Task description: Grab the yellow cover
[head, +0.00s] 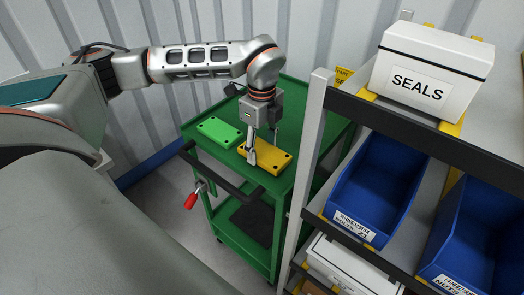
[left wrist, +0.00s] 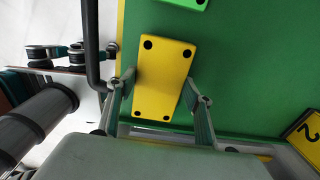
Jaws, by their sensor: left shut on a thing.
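The yellow cover (head: 272,161) is a flat rectangular plate with dark holes at its corners. It lies on the green top of the cart (head: 300,121). My left gripper (head: 251,157) points down at the cover and is shut on it across its width. In the left wrist view the yellow cover (left wrist: 163,82) sits between the two fingers of my left gripper (left wrist: 160,88), one at each long side. The cover looks flat on the cart top; I cannot tell any gap beneath it. My right gripper is not in view.
A green cover (head: 219,132) lies on the cart to the left of the yellow one. The cart has a dark handle bar (head: 225,172) in front. A shelf rack with blue bins (head: 372,187) and a white SEALS box (head: 430,72) stands close on the right.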

